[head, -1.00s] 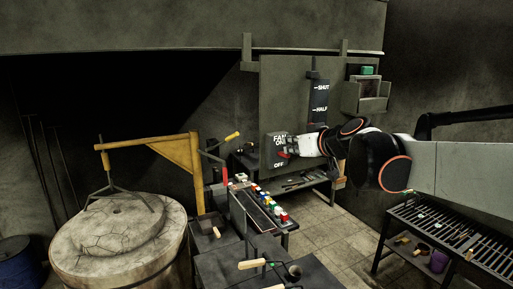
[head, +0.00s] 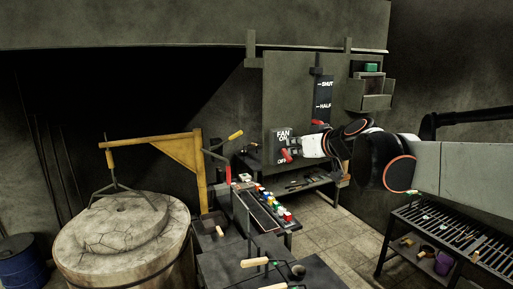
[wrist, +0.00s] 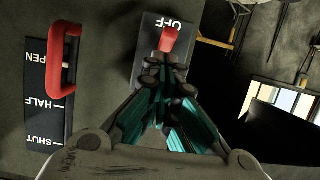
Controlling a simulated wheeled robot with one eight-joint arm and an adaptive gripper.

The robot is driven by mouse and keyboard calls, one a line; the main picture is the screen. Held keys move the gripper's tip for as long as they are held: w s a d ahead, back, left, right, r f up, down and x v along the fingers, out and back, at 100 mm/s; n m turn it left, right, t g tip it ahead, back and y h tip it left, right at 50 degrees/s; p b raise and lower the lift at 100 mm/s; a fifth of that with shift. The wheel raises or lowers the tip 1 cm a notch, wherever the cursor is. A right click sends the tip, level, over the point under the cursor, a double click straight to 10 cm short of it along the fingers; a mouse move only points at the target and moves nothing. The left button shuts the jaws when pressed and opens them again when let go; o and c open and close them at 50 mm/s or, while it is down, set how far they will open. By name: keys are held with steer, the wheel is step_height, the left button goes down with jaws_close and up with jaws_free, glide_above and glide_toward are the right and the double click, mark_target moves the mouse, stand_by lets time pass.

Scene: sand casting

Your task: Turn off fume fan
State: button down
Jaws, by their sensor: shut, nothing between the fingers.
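The fan switch (head: 276,150) is a grey box on the upright panel, marked FAN ON above and OFF below. Its red lever (head: 287,155) shows low on the box, close to the OFF mark. In the wrist view, the picture is upside down and the red lever (wrist: 169,40) lies right by the OFF letters. My gripper (wrist: 160,80) is shut and empty, its tips just on the ON side of the lever. Whether they touch it I cannot tell. The gripper hides the ON mark in the wrist view. In the head view, my gripper (head: 299,151) is beside the switch.
A red handle (wrist: 64,60) on the OPEN, HALF, SHUT slide stands beside the switch. A green-buttoned box (head: 371,85) hangs at the panel's right. A round furnace (head: 120,235) stands left.

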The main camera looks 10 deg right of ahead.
steer(key=shift+w+a+r, duration=0.1)
steer(key=shift+w+r, duration=0.05)
steer(key=shift+w, duration=0.15)
step_height(320, 180, up, 10)
stand_by(0.7)
